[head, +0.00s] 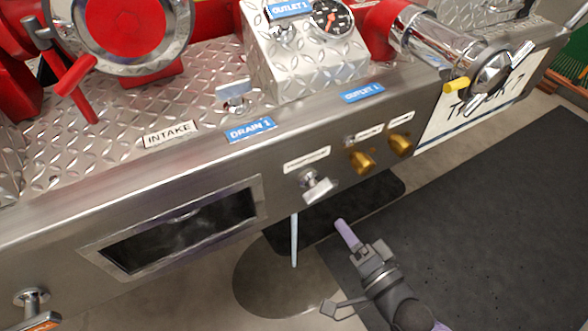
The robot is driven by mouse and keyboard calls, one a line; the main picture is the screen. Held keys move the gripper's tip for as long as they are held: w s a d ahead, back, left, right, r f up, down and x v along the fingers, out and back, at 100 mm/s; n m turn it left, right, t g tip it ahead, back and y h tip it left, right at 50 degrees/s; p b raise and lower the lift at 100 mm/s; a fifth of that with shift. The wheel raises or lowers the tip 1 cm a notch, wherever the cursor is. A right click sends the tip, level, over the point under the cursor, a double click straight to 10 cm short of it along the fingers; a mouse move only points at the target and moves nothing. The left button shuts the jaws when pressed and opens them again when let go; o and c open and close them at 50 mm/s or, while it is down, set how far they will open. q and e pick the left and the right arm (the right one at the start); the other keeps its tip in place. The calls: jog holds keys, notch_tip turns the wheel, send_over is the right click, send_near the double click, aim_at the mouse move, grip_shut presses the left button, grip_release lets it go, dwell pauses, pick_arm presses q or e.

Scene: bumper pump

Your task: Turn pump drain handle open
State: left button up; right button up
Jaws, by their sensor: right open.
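A chrome handle (318,188) sticks out of the bumper's front face, below a small white label (307,159) whose text is too small to read. I take it to be the pump drain handle. My right gripper (347,235) is in front of the bumper, below and slightly right of this handle, and apart from it. It is open and empty. One purple finger points up toward the bumper; the other finger is not clear. My left gripper is not in view.
Two brass knobs (381,153) sit right of the handle. A recessed opening (182,228) is to its left. Another chrome handle (35,308) is at lower left. A thin pale rod (295,240) shows below the bumper. The dark mat (490,220) at right is clear.

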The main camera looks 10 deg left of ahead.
aim_at(321, 198)
jog(key=b+x, duration=0.4)
jog(key=x, duration=0.5)
jog(key=shift+a+r, duration=0.15)
jog(key=shift+w+a, duration=0.15)
jog(key=shift+w, duration=0.15)
jog(key=shift+r, duration=0.2)
jog(key=c, duration=0.5)
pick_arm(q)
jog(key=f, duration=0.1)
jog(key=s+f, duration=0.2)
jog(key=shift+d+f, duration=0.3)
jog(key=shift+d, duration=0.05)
pick_arm(e)
grip_shut()
